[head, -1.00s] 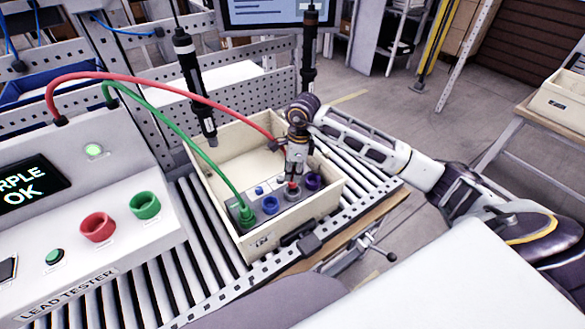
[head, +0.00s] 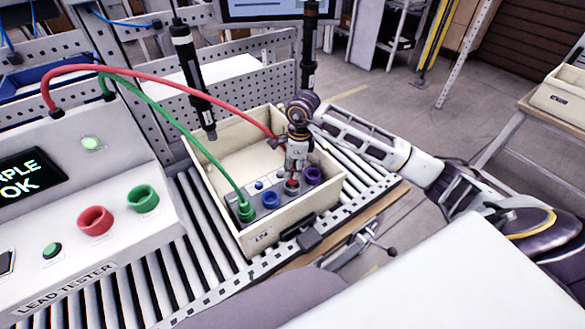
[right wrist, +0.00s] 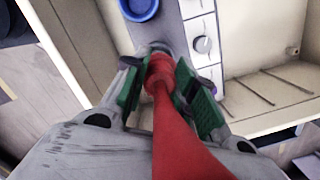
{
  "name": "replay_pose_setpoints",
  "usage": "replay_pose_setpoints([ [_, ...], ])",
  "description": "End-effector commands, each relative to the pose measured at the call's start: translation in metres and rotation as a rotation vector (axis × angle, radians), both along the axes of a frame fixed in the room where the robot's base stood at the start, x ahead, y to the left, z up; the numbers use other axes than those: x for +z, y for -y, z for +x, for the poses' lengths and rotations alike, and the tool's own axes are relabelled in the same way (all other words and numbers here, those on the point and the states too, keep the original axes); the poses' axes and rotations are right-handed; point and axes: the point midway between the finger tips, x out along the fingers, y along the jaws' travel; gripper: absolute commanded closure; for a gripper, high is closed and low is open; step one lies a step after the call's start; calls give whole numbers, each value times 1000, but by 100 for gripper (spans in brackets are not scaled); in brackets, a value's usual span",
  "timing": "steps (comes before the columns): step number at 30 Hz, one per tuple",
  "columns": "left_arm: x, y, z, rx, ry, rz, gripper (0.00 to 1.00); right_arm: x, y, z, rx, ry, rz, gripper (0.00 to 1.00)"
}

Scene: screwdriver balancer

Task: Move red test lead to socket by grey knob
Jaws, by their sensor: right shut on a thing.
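The red test lead (head: 190,92) arches from the lead tester to my right gripper (head: 292,176). The gripper is shut on its red plug (right wrist: 158,78), between green finger pads. The plug points down at the grey-rimmed socket between the blue socket (head: 269,200) and the purple socket (head: 313,175). Its lower end meets that socket in the right wrist view, but its depth is hidden. The grey knob (right wrist: 204,44) is beside that socket. The green lead's plug (head: 246,211) stands in the leftmost socket of the grey panel. My left gripper is out of view.
The panel lies inside a cream crate (head: 222,128) on a roller conveyor. The lead tester (head: 120,255) at left shows "PURPLE OK" in part and a green lamp (head: 90,143). Two black hanging tools, one a screwdriver (head: 192,80), hang over the crate's back.

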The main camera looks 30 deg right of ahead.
Motion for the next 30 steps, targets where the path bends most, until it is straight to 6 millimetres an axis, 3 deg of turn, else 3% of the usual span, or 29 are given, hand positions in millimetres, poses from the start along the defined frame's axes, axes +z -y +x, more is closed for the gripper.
replay_pose_setpoints([
  [30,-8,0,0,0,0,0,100,-6,0,0,0,0,0,100],
])
